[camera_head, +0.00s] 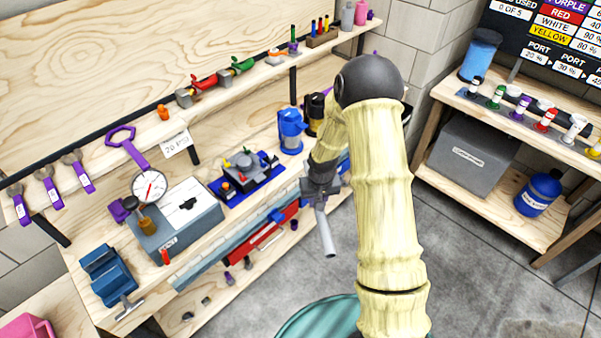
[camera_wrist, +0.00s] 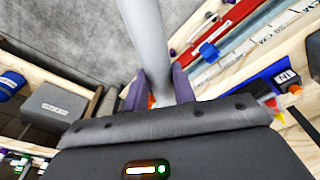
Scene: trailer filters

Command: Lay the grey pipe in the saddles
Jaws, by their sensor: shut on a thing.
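The grey pipe (camera_head: 326,232) hangs tilted in free air in front of the bench, its open lower end pointing down. My gripper (camera_head: 320,193) is at the pipe's upper end. In the wrist view, the purple fingers of my gripper (camera_wrist: 158,88) are on both sides of the pipe (camera_wrist: 146,32) and shut on it, and the pipe runs away toward the top of the picture. I cannot make out the saddles for certain. My own arm covers part of the bench's right end in the head view.
The bench front carries a red strip (camera_head: 262,236) and a long pale blue strip (camera_head: 205,262). A blue jug (camera_head: 291,130) and a blue tray (camera_head: 226,196) stand on top. A grey box (camera_head: 471,156) sits on the right shelf. Open floor lies between.

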